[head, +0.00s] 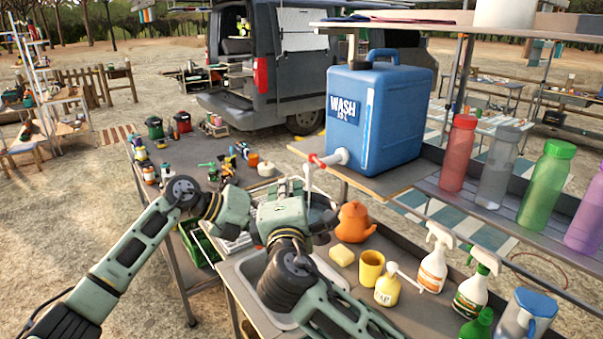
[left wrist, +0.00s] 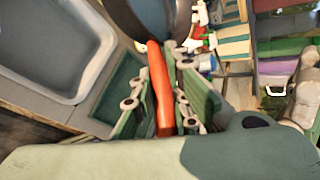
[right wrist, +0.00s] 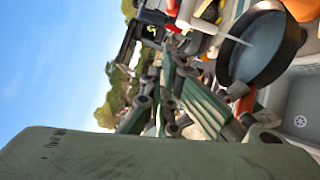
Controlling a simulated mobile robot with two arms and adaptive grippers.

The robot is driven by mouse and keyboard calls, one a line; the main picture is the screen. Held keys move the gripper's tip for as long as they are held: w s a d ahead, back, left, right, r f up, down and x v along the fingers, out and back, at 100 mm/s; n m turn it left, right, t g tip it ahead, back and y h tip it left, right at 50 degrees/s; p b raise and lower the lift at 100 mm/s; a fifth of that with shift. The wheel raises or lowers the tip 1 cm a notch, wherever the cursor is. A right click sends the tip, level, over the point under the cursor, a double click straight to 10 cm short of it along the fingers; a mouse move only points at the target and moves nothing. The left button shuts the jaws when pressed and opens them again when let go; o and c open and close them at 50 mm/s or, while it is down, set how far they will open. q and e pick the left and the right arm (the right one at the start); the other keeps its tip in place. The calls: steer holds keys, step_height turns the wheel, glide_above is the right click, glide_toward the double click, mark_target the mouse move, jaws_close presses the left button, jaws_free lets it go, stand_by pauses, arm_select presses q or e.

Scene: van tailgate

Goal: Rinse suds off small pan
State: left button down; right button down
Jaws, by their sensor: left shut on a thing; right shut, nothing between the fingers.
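The small pan (right wrist: 262,48) is dark-rimmed with a grey-blue inside, tilted in the right wrist view. A thin pale stream (right wrist: 232,38) from the jug's spout reaches it. I cannot make out suds. In the head view the pan (head: 322,208) is partly hidden by my right gripper. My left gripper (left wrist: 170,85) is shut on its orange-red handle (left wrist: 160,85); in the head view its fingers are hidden. My right gripper (head: 296,190) is shut and empty, near the pan and below the red tap (head: 318,160) of the blue wash jug (head: 375,118).
The sink (head: 244,270) lies below my right arm. An orange kettle (head: 355,222), yellow sponge (head: 342,256), yellow cup (head: 371,268), soap bottle (head: 387,290) and spray bottles stand right of it. Bottles line the shelf (head: 455,205). My two arms are close together.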

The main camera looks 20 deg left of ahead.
mark_target(317, 162)
arm_select(q)
steer(key=shift+r, duration=0.15)
steer(key=shift+d, duration=0.1)
arm_select(e)
steer(key=w+d+r, duration=0.1)
steer(key=w+d, duration=0.1)
steer(key=w, duration=0.4)
steer(key=shift+w, duration=0.15)
steer(key=shift+a, duration=0.15)
